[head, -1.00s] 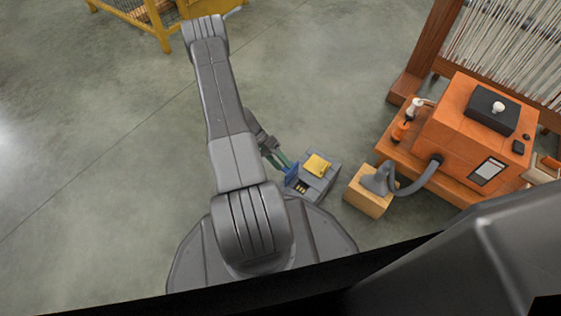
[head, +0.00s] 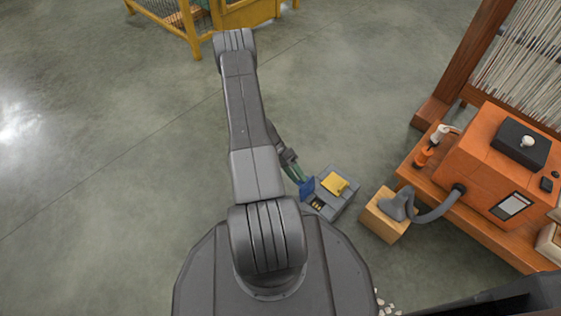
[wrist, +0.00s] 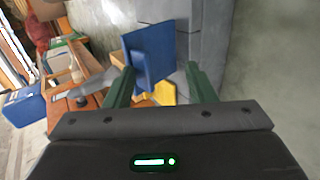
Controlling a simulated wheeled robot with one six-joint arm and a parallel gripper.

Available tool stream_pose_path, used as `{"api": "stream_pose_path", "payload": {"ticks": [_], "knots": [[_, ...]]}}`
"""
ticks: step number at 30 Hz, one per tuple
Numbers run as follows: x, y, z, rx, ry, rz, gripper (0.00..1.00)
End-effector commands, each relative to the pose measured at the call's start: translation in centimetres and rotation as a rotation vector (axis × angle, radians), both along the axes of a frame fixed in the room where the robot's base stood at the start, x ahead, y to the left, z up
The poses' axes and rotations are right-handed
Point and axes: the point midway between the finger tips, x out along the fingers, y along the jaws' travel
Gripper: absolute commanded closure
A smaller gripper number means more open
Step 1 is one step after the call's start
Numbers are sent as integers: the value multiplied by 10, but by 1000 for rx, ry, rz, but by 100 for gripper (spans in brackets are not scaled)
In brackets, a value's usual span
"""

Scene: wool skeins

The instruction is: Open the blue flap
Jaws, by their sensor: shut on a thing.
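The blue flap (head: 307,187) belongs to a small grey box (head: 347,203) on the floor. It stands raised at the box's left side, beside an uncovered dark compartment with small yellow things in it. A yellow flap (head: 335,183) lies on the box top behind it. My gripper (head: 300,178) is at the blue flap, its green fingers shut on it. In the wrist view the blue flap (wrist: 152,45) rises between and beyond the fingertips (wrist: 160,70). The exact contact is hard to make out there.
A wooden block with a grey hose nozzle (head: 388,218) stands right of the box. An orange machine (head: 495,165) on a wooden bench and a loom lie farther right. A yellow frame (head: 215,15) stands at the back. Open concrete floor lies to the left.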

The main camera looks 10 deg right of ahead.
Motion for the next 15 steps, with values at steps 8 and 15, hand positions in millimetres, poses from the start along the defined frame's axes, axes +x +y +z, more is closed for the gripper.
{"api": "stream_pose_path", "payload": {"ticks": [8, 15], "knots": [[14, 13, -6, 8, -4, 0, 70], [28, 24, -3, 6, -6, 1, 70]]}}
